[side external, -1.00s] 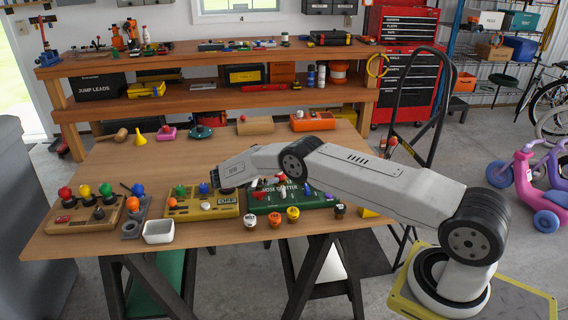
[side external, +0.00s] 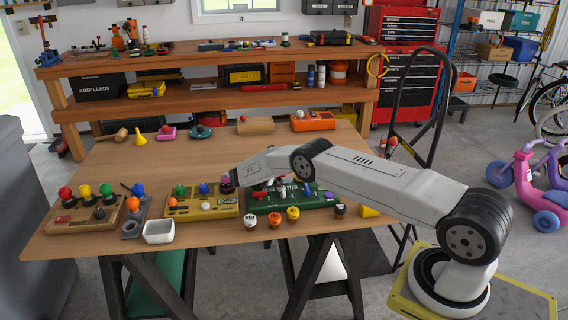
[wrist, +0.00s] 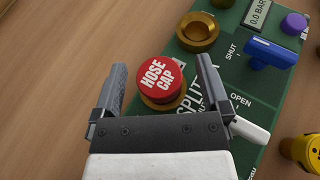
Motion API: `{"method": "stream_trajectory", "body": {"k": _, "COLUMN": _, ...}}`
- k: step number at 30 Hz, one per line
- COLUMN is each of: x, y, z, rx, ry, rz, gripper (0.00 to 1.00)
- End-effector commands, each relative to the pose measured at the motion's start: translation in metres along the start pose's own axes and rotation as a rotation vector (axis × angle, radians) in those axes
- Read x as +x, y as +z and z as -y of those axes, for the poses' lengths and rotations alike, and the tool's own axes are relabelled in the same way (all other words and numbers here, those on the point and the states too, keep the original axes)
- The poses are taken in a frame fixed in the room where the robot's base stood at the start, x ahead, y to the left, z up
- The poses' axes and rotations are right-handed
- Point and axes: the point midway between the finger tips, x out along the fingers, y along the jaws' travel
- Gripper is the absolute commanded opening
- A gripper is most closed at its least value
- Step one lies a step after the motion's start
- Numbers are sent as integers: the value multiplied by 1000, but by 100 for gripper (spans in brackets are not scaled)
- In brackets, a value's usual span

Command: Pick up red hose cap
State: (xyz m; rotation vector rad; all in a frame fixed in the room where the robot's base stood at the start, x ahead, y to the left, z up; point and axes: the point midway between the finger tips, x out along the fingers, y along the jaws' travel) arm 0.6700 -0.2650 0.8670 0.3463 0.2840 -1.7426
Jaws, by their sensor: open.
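The red hose cap (wrist: 160,80), a round lid with white HOSE CAP lettering, sits on a brass fitting on the green board (wrist: 206,108) in the wrist view. My gripper (wrist: 163,70) is open, with one finger on each side of the cap and a gap visible on both sides. I cannot tell how high the fingers are over the board.
An empty brass ring (wrist: 198,32), a blue valve handle (wrist: 270,53) and a white lever (wrist: 250,130) are on the board close to my right finger. A yellow panel (side external: 190,210) stands left of the board; several small caps stand in front. The bench behind is mostly clear.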

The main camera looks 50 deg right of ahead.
Motion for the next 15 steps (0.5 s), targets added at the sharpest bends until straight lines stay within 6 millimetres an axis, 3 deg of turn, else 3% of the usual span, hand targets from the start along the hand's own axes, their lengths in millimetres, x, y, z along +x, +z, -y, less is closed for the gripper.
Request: {"method": "stream_trajectory", "body": {"k": 15, "x": 2, "y": 0, "z": 0, "rx": 0, "ry": 0, "rz": 0, "gripper": 96}}
